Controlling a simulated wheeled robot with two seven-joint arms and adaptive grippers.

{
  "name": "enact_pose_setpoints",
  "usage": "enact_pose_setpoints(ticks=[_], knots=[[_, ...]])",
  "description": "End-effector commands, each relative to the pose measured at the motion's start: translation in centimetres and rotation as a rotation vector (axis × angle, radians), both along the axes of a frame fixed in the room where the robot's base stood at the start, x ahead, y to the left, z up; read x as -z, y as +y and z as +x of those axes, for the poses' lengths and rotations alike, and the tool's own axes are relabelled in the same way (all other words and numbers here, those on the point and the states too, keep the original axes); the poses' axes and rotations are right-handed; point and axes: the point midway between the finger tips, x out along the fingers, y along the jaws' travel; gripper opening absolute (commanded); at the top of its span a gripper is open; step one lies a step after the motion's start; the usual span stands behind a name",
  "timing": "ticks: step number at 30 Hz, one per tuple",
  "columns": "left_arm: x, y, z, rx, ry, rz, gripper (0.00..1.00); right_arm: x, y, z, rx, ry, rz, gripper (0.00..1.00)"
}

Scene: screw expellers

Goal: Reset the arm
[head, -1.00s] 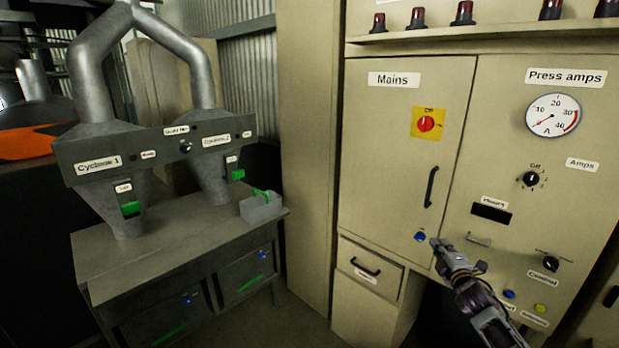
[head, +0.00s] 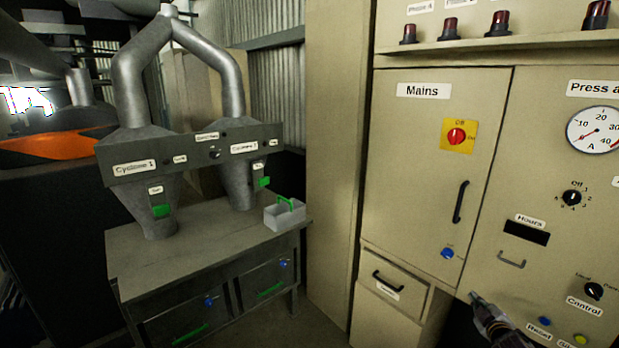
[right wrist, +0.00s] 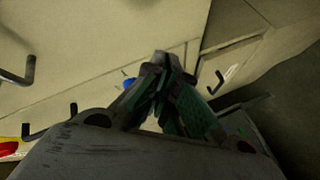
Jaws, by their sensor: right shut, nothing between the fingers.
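My right gripper (head: 474,297) is at the lower right of the head view, in front of the beige control cabinet (head: 425,180), just below the Mains door's lower right corner. In the right wrist view the fingers (right wrist: 163,62) are shut, with nothing between them. A blue button (head: 447,253) on the Mains door is up and to the left of the fingertips; a bit of blue (right wrist: 129,84) shows beside the fingers in the wrist view. My left gripper is in neither current view.
A drawer (head: 392,290) sits under the Mains door, with a dark opening to its right. Black door handles (head: 460,202) stick out from the cabinet. At left, a metal bench (head: 120,250) carries two cyclones and a small grey box (head: 284,217) with a green handle.

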Motion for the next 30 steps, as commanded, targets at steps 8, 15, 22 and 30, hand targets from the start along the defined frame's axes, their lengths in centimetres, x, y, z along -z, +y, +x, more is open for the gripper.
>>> enact_pose_setpoints(ticks=[8,15,22,30], knots=[[0.0,0.0,0.0,0.0,0.0,0.0,0.0,12.6,-1.7,-4.0,0.106,0.15,0.191,0.0],[0.0,0.0,0.0,0.0,0.0,0.0,0.0,22.5,-1.2,-9.1,0.188,0.279,0.309,0.0],[0.0,0.0,0.0,0.0,0.0,0.0,0.0,31.1,0.5,-15.3,0.255,0.405,0.393,0.0],[0.0,0.0,0.0,0.0,0.0,0.0,0.0,39.8,3.8,-23.6,0.317,0.559,0.461,0.0]])
